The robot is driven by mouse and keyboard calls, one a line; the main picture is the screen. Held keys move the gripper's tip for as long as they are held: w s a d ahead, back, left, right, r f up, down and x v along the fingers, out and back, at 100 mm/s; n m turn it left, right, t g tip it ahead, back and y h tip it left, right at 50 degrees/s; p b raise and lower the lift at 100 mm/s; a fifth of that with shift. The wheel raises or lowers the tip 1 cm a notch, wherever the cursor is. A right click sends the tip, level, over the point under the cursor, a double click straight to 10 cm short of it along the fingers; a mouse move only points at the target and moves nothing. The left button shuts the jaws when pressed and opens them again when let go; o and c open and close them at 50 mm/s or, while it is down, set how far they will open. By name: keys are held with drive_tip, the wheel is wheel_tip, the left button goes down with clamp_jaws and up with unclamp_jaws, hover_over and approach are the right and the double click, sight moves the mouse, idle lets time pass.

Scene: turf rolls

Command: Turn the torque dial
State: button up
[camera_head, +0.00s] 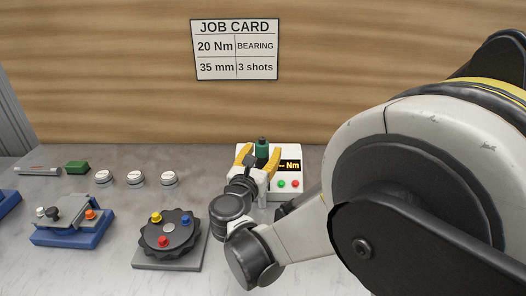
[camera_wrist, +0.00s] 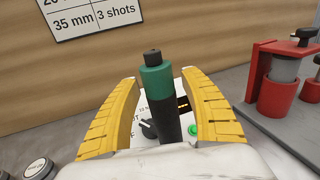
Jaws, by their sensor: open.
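The white torque unit (camera_head: 291,187) stands at the back of the bench, with a display ending in "Nm" and a green and a red button. Its dark dial (camera_wrist: 148,129) shows in the wrist view, partly behind an upright green and black tool (camera_wrist: 157,82); my gripper hides the dial in the head view. My gripper (camera_head: 258,157) is open, its yellow fingers on either side of the tool, with gaps between them in the wrist view (camera_wrist: 160,82). The tool's green top (camera_head: 262,148) shows between the fingers in the head view.
The job card (camera_head: 235,50) on the wall reads 20 Nm, bearing, 35 mm, 3 shots. A black rotary fixture (camera_head: 170,232), a blue-based device (camera_head: 72,222) and round white pieces (camera_head: 136,178) stand to the left. A red press-like device (camera_wrist: 275,92) stands at right in the wrist view.

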drive_tip(key=p+v, duration=0.2)
drive_tip(key=v, duration=0.9)
drive_tip(key=s+d+f+m+g, duration=0.2)
drive_tip(key=s+d+m+g, duration=0.15)
drive_tip(key=d+m, duration=0.5)
drive_tip(key=s+d+f+m+g, duration=0.15)
drive_tip(key=d+m+g, duration=0.25)
drive_tip(key=d+m, duration=0.5)
drive_tip(key=s+d+m+g+y, duration=0.2)
drive_tip(key=s+m+y, duration=0.3)
drive_tip(key=s+m, duration=0.7)
drive_tip(key=d+m, duration=0.1)
drive_tip(key=m, duration=0.2)
drive_tip(key=shift+s+f, duration=0.15)
drive_tip(key=shift+s, duration=0.25)
drive_tip(key=shift+d, duration=0.1)
